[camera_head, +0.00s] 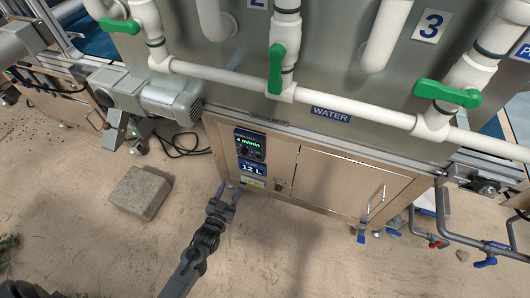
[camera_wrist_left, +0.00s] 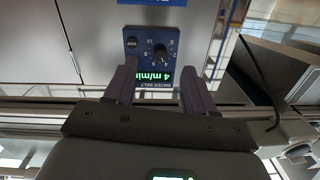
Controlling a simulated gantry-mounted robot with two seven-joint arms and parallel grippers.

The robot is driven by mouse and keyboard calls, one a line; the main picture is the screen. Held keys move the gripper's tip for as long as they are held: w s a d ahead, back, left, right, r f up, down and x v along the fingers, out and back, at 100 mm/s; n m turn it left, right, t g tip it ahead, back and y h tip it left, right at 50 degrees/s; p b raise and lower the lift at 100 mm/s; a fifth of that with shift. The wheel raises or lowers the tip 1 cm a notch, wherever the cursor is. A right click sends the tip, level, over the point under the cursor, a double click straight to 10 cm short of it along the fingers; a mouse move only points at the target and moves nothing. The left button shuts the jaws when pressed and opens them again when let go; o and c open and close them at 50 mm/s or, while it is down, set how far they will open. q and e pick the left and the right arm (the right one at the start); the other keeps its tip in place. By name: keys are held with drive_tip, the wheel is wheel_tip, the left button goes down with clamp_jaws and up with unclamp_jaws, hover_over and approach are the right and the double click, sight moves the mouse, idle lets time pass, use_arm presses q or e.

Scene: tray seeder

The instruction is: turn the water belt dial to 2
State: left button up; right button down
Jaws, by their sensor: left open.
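The water belt panel (camera_head: 250,144) is a small dark blue panel on the cabinet front, with a lit green display reading 4 m/min. In the left wrist view the panel is upside down. It shows a round black dial (camera_wrist_left: 160,53) inside a ring of white numbers, beside the display (camera_wrist_left: 155,79). The dial's exact pointer position is too small to read. My left gripper (camera_head: 230,192) is open and empty, in front of and below the panel in the head view. In the left wrist view its two fingers (camera_wrist_left: 157,68) flank the dial, apart from it. My right gripper is not in view.
White pipes with green valve handles (camera_head: 276,68) cross above the cabinet. A concrete block (camera_head: 139,192) lies on the floor at left. The floor before the cabinet is mostly clear.

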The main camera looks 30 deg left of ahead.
sight(242, 156)
use_arm(q)
drive_tip(key=w+a+r+b, duration=0.1)
drive_tip(key=w, duration=0.2)
drive_tip(key=w+a+r+b, duration=0.1)
drive_tip(key=w, duration=0.3)
drive_tip(key=w+r+b, duration=0.1)
drive_tip(key=w+b, duration=0.1)
drive_tip(key=w, duration=0.1)
drive_tip(key=shift+w+a, duration=0.25)
drive_tip(key=shift+a, duration=0.15)
drive_tip(key=shift+x, duration=0.8)
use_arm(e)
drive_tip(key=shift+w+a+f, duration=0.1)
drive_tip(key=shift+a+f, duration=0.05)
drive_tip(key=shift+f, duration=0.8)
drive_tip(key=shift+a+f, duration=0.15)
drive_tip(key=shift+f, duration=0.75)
use_arm(q)
drive_tip(key=shift+r, duration=0.15)
drive_tip(key=shift+c, duration=0.4)
clamp_jaws()
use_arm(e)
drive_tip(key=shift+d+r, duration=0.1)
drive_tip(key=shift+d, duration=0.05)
